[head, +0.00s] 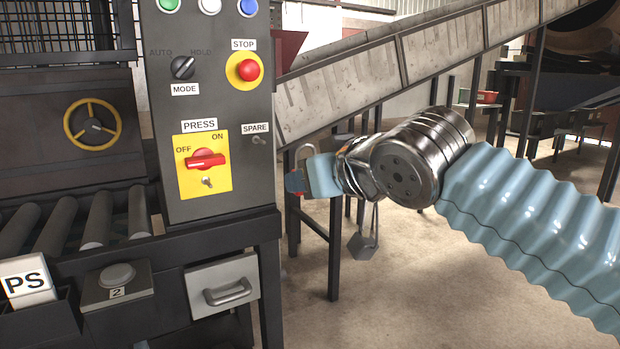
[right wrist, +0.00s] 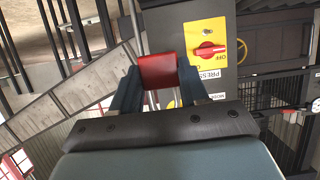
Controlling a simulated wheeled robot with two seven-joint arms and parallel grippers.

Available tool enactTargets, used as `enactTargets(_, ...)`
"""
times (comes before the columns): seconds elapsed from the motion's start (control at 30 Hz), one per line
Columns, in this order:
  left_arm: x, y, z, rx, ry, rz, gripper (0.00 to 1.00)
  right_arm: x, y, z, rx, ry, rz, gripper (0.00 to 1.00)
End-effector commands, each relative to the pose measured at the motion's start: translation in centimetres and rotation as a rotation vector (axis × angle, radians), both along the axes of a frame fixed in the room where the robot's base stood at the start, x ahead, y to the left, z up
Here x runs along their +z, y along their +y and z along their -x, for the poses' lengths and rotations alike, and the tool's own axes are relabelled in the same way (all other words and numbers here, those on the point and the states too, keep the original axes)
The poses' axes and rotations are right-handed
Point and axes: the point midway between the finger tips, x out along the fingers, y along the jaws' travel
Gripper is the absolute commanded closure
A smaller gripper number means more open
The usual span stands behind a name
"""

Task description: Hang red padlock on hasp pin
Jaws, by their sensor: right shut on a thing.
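The red padlock (right wrist: 161,70) is between the two dark blue fingers of my right gripper (right wrist: 160,88) in the right wrist view. In the head view my right gripper (head: 308,179) comes from the right, shut on the padlock's body, with the grey shackle (head: 305,150) pointing up. The small metal hasp pin (head: 208,182) is on the yellow plate below the red PRESS switch (head: 205,160). The padlock is to the right of the control box, apart from the pin. The fingers hide much of the padlock's body in the head view. My left gripper is not in view.
The grey control box (head: 235,100) carries a red STOP button (head: 249,70) and a MODE knob (head: 182,67). A sloping conveyor (head: 360,75) runs behind my right arm. A grey block (head: 362,246) hangs below my right wrist. Open floor lies to the lower right.

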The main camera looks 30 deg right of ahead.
Motion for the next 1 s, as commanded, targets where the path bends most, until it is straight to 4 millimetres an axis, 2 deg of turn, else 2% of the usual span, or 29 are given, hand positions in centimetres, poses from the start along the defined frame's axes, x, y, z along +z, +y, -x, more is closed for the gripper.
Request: enactTargets(1.0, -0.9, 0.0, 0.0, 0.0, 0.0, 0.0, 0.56, 0.0, -0.1, 3.4, 0.0, -0.001, 0.0, 0.9)
